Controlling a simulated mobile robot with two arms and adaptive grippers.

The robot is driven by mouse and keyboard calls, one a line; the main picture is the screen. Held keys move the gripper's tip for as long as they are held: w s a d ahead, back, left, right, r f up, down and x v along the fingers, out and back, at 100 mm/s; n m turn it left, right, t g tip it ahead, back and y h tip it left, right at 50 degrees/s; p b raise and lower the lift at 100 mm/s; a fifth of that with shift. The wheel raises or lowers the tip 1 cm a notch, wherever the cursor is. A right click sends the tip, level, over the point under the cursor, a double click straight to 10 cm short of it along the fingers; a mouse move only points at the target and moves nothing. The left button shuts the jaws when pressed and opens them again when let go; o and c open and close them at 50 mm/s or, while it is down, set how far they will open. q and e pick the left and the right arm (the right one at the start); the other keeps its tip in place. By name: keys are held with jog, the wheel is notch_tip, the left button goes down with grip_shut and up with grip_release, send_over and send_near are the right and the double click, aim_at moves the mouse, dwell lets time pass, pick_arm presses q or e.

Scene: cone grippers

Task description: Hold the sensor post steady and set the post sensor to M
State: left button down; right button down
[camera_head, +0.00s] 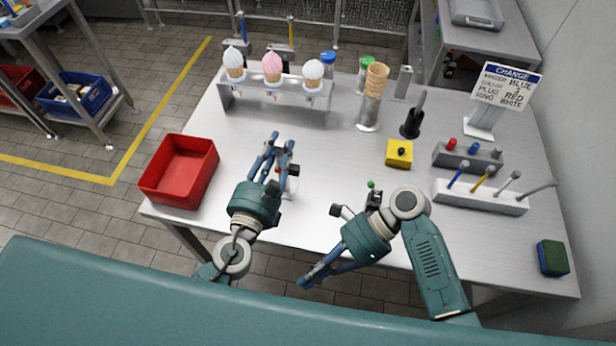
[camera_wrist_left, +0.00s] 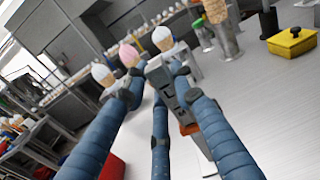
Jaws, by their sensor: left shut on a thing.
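The sensor post stands near the table's front left, in and below my left gripper's fingers. In the head view only its pale lower part (camera_head: 291,186) and a small dark and orange part show beside the fingers. In the left wrist view it is a grey, box-like body (camera_wrist_left: 168,82) with an orange part lower down. My left gripper (camera_head: 279,146) is shut on it, its fingers around the body; they also show in the left wrist view (camera_wrist_left: 156,88). The setting marks are not readable. My right gripper (camera_head: 308,281) is apart from the post, at the table's front edge, fingers pointing down-left; its opening is unclear.
A red bin (camera_head: 179,170) stands left of the post. A rack (camera_head: 275,99) with ice-cream cones is behind. A small device with a green ball (camera_head: 371,184) is behind my right gripper. A yellow block (camera_head: 399,153) and tool holders (camera_head: 480,199) stand right. The table's middle is clear.

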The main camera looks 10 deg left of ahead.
pick_arm(q)
jog(key=shift+w, duration=0.1)
pick_arm(e)
jog(key=w+d+r+t+y, duration=0.15)
jog(key=w+r+t, duration=0.3)
jog(key=w, duration=0.65)
jog(key=w+d+r+t, duration=0.25)
jog(key=w+r, duration=0.25)
jog(key=w, duration=0.7)
jog(key=shift+m, duration=0.4)
jog(key=x, duration=1)
jog(key=shift+a, duration=0.35)
